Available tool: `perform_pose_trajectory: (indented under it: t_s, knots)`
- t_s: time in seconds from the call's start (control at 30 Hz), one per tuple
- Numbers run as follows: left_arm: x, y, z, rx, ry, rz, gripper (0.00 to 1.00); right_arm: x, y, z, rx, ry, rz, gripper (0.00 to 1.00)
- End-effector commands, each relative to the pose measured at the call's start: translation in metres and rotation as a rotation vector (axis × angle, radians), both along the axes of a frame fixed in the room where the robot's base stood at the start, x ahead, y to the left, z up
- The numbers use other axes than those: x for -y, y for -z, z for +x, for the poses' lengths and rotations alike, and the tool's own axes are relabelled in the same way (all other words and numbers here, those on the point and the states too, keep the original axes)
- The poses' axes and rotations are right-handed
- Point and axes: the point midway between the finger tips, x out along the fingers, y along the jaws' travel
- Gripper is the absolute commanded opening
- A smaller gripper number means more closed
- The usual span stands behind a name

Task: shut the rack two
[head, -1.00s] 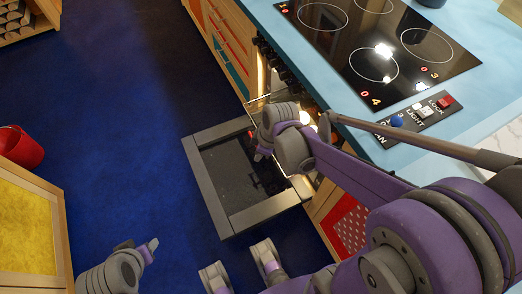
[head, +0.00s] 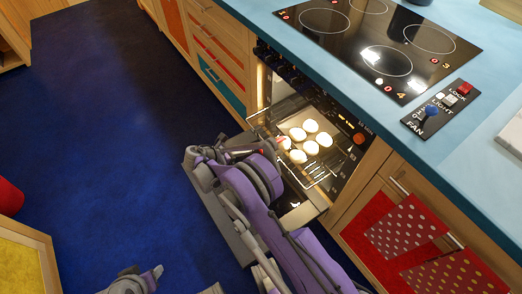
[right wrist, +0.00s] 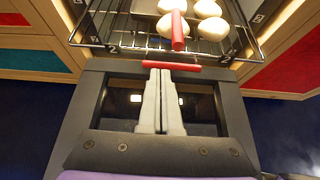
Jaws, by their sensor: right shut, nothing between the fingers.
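Rack two, a wire rack (head: 318,176) carrying several pale buns (head: 297,134), sticks out of the lit oven in the head view. In the right wrist view the wire rack (right wrist: 130,47) has a "2" label at each side and a red bar (right wrist: 157,64) at its front. My right gripper (head: 272,149) is at the rack's front. In the right wrist view its fingers (right wrist: 162,74) are shut and empty, with the tips at the red bar; contact is unclear. My left gripper (head: 150,277) is low at the left of the head view, away from the oven.
The oven door (right wrist: 75,120) is folded down below the rack. A blue counter (head: 390,108) with a black hob (head: 425,75) stands above. Drawers (head: 205,40) and red cupboard fronts (head: 370,222) flank the oven. Blue floor (head: 110,130) is open at left.

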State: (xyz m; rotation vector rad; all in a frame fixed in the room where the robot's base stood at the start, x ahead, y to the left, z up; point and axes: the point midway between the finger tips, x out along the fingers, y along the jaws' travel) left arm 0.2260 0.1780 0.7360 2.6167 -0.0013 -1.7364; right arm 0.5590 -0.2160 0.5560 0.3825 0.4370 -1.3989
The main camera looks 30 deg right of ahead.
Motion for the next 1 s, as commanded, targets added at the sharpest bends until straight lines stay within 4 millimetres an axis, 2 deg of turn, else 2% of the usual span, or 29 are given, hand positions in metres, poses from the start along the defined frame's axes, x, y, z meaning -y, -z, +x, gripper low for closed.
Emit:
perform_pose_trajectory:
  t_s: [0.17, 0.6, 0.8, 1.0]
  knots:
    - [0.0, 0.002, 0.0, -0.001, 0.0, 0.0, 0.5, 0.012, 0.009, 0.003, -0.001, -0.003, -0.015, 0.0]
    - [0.0, 0.011, 0.001, -0.004, 0.0, 0.0, 0.5, 0.075, 0.046, 0.011, 0.0, -0.002, -0.012, 0.0]
    - [0.0, 0.012, 0.001, -0.004, 0.0, 0.0, 0.5, 0.085, 0.051, 0.013, -0.001, -0.004, -0.011, 0.0]
    - [0.0, 0.012, 0.001, -0.004, 0.0, 0.0, 0.5, 0.085, 0.051, 0.013, -0.001, -0.004, -0.011, 0.0]
